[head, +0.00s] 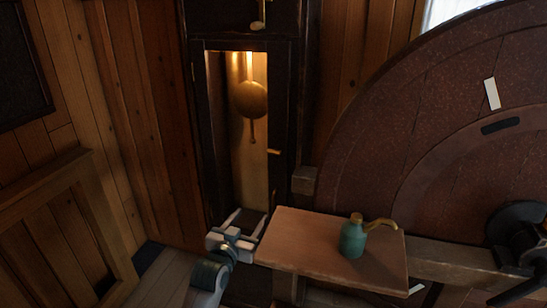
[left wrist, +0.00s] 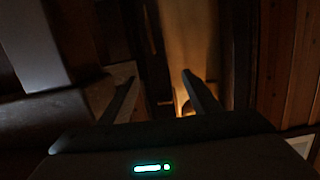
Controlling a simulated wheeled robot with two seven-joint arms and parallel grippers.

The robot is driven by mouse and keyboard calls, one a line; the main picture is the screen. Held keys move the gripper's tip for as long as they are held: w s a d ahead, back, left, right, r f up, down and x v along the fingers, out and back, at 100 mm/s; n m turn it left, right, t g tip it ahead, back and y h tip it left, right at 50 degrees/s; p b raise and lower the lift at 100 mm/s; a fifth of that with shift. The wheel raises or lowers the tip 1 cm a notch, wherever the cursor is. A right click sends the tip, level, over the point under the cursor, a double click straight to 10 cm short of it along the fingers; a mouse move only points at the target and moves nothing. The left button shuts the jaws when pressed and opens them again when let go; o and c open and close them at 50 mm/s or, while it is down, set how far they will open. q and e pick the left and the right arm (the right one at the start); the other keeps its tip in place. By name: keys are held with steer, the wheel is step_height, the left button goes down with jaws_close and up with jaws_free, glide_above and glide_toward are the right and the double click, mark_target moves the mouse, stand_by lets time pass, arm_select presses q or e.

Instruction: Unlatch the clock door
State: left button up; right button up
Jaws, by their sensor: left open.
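The tall dark clock case stands against the wooden wall in the head view. Its clock door (head: 281,120) has a dark frame around a lit opening and looks closed. A small brass latch (head: 273,152) sticks out from the door's right side. A brass pendulum (head: 251,98) hangs behind the door. My left gripper (head: 245,220) is open and empty, low in front of the clock and below the latch, apart from it. In the left wrist view its two dark fingers (left wrist: 158,78) are spread, with a lit golden surface beyond. My right gripper is not seen.
A small wooden table (head: 300,232) stands just right of my left gripper and bears a green oil can (head: 353,238) with a brass spout. A big dark wheel (head: 400,110) fills the right. A wooden panel (head: 60,235) stands at the lower left.

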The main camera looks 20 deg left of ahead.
arm_select(q)
step_height(320, 180, up, 12)
steer(key=w+d+t+p, duration=0.1)
steer(key=shift+n+t, duration=0.3)
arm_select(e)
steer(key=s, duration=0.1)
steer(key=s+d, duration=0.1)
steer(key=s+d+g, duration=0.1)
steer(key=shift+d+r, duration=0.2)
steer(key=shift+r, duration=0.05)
arm_select(q)
steer(key=shift+w, duration=0.1)
steer(key=shift+d, duration=0.1)
steer(key=p, duration=0.4)
glide_toward(273, 153)
steer(key=w, duration=0.7)
steer(key=shift+w+f, duration=0.1)
steer(key=shift+w, duration=0.1)
steer(key=shift+w+d, duration=0.1)
steer(key=shift+w, duration=0.75)
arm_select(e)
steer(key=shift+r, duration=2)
